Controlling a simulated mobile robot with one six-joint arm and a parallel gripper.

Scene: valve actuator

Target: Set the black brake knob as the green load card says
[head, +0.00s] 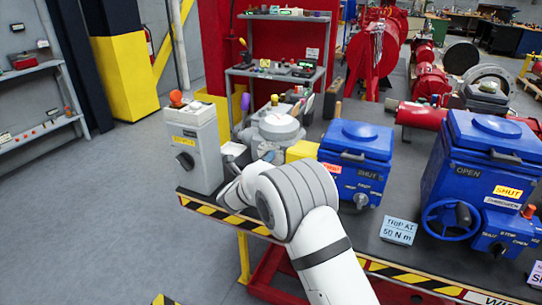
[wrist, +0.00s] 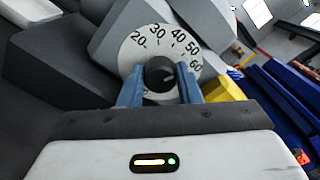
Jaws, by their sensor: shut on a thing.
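In the wrist view, a black knob (wrist: 160,73) sits at the centre of a round white dial (wrist: 133,52). The dial's marks read 20, 30, 40, 50 and 60; its lower part is hidden. My gripper (wrist: 161,79) has its two blue fingers on either side of the knob, shut on it. I cannot read where the knob points. In the head view my arm covers the dial and the fingers. I cannot make out a green load card. A light blue card (head: 398,230) reading "TRIP AT 50 N m" stands on the bench.
A grey switch box (head: 194,147) with a black handle stands left of my arm. Blue actuators (head: 355,150) and (head: 485,165) marked SHUT and OPEN stand to the right, the larger with a blue handwheel (head: 450,219). The bench's front edge is striped (head: 225,217). The left floor is clear.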

